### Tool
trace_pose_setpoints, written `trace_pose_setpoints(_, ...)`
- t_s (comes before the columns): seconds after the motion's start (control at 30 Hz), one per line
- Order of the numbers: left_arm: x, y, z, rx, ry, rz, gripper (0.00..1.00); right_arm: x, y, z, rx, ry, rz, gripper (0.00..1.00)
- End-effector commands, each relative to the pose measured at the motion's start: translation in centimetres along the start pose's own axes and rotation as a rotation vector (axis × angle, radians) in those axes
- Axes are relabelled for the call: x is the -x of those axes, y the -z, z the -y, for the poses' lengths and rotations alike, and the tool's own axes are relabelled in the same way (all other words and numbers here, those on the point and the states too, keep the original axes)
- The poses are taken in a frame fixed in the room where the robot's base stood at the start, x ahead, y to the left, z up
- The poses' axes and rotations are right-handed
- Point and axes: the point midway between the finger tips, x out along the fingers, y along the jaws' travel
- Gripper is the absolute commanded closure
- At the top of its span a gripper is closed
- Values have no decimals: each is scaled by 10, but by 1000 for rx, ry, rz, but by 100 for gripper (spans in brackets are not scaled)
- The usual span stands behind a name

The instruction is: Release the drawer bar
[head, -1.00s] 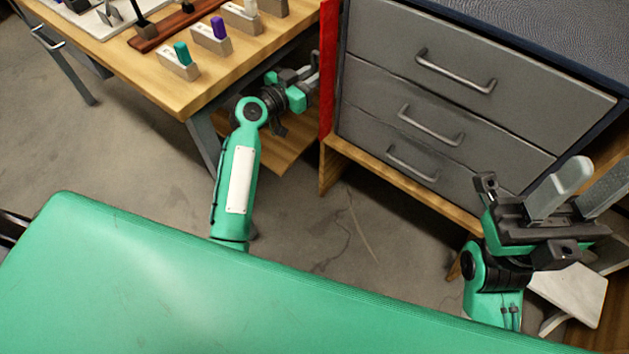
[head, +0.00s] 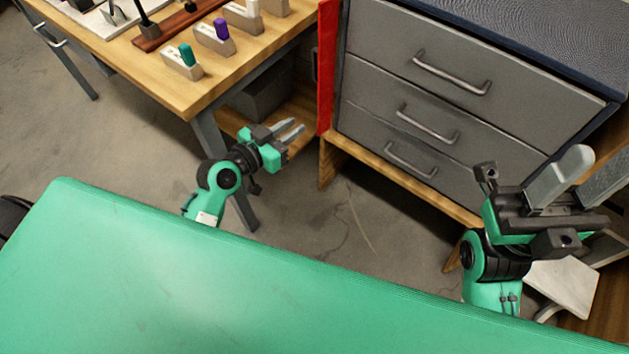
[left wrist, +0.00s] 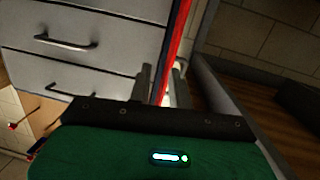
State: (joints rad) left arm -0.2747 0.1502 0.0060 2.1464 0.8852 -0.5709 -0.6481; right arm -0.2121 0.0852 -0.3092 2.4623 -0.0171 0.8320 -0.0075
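The grey cabinet has three drawers with bar handles: a top bar (head: 452,75), a middle bar (head: 428,125) and a bottom bar (head: 410,161). All three drawers look shut. My left gripper (head: 291,131) is left of the cabinet, beside the desk's lower shelf. Its fingers are apart with nothing between them, and it touches no handle. In the left wrist view its fingers (left wrist: 161,84) stand in front of the red panel edge, with two drawer bars (left wrist: 66,43) to the left. My right gripper (head: 582,186) is in front of the cabinet's right side, its fingers apart and empty.
A red panel (head: 327,65) stands between the cabinet and the wooden desk (head: 120,62). The desk carries small holders with a teal and a purple piece. A dark box (head: 262,98) sits on the shelf beneath. Open floor (head: 330,225) lies in front.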

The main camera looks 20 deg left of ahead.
Motion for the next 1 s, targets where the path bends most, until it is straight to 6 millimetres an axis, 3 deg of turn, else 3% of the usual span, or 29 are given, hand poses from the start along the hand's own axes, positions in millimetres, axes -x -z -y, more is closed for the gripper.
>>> trace_pose_setpoints(0.3, 26, -17, -57, 43, 23, 67, 80, -19, 1, 0, 0, 0, 0, 64)
trace_pose_setpoints(0.6, 53, -19, -107, 83, 32, 88, 80, -33, 2, -1, 0, 0, 0, 64)
trace_pose_setpoints(0.8, 64, -16, -129, 101, 25, 82, 80, -39, 3, -1, 0, 0, 0, 64)
trace_pose_setpoints(1.0, 68, -15, -138, 109, 20, 76, 80, -41, 3, -1, 0, 0, 0, 64)
